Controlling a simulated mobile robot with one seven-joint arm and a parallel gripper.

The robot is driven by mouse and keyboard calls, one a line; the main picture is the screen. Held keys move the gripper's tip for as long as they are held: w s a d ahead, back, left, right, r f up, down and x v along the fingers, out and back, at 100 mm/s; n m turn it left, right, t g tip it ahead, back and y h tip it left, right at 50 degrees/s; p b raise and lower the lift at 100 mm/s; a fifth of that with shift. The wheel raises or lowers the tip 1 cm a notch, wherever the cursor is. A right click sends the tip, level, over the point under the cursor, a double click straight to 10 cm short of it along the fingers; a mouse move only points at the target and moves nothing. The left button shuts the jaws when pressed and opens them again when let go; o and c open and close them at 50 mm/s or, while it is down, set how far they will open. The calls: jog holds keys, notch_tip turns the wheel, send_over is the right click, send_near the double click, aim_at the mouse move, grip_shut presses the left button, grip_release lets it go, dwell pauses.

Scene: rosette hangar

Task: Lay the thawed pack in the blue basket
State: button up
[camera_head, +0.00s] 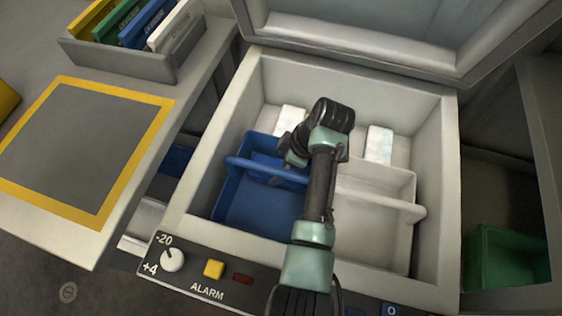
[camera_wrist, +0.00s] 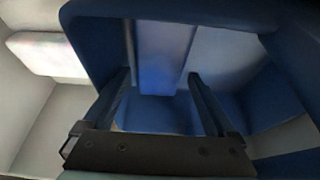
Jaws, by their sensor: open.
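The blue basket (camera_head: 262,205) stands in the left part of an open white chest, with a handle bar (camera_head: 245,166) across it. A blue slab (camera_head: 268,161), which looks like the pack, lies at the basket's far end, partly hidden by the handle and my arm. In the wrist view a blue flat piece (camera_wrist: 163,60), probably the same slab, shows between and beyond my fingers, inside the blue basket (camera_wrist: 92,40). My gripper (camera_wrist: 160,75) is open and reaches down into the basket. I cannot tell whether the fingers touch the slab.
A white basket (camera_head: 408,180) with a handle stands to the right. Pale, frosty packs lie at the chest's back, at left (camera_head: 293,117) and right (camera_head: 380,145). The raised lid (camera_head: 400,35) is behind. A yellow-edged mat (camera_head: 70,150) and a grey rack (camera_head: 120,58) of coloured packs lie left.

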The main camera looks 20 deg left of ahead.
jog(key=p+v, duration=0.2)
jog(key=v, duration=1.1)
jog(key=shift+a, duration=0.25)
jog(key=shift+w+r, duration=0.15)
